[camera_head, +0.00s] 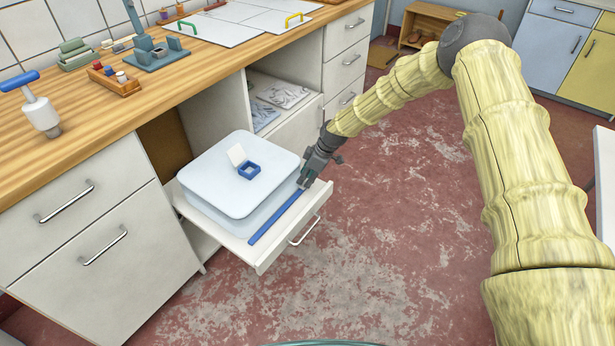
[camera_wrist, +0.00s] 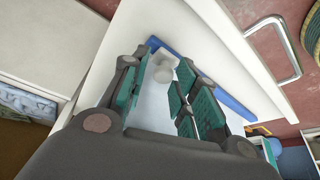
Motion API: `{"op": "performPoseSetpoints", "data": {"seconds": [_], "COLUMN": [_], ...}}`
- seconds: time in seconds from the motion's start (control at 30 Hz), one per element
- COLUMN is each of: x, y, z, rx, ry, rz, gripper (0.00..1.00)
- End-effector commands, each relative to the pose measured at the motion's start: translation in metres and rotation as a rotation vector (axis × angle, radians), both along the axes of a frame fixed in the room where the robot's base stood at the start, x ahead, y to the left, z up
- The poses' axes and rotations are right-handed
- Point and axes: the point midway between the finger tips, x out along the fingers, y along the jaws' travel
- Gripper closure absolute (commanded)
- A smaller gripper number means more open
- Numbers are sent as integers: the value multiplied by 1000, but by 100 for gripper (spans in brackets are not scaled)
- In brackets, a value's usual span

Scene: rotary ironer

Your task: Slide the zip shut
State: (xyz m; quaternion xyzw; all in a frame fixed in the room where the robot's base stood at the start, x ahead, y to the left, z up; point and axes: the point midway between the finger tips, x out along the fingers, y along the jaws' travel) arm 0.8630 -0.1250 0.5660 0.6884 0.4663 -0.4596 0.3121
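A long blue strip (camera_head: 275,217), which looks like the zip track, lies on the pulled-out white drawer or shelf (camera_head: 262,256), along its front edge. My gripper (camera_head: 304,183) points down at the strip's far right end. In the wrist view the blue strip (camera_wrist: 235,105) runs behind the teal-padded fingers. A small white piece (camera_wrist: 163,72), perhaps the zip's slider, sits between the fingertips (camera_wrist: 165,68). The fingers stand apart, and firm contact with the white piece does not show. My gripper hides this end of the strip in the head view.
The drawer handle (camera_head: 304,231) juts out in front. The wooden counter (camera_head: 95,115) holds several items. The red floor at right is open.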

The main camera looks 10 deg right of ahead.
Motion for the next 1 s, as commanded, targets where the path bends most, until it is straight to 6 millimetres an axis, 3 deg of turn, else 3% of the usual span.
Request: {"op": "performPoseSetpoints", "data": {"seconds": [0.23,0.73,1.0], "x": [-2,-13,-17], "y": [-6,-36,-44], "z": [15,90,109], "rx": [1,0,0], "ry": [-1,-2,0], "rz": [-1,-2,-2], "gripper": [70,70,70]}}
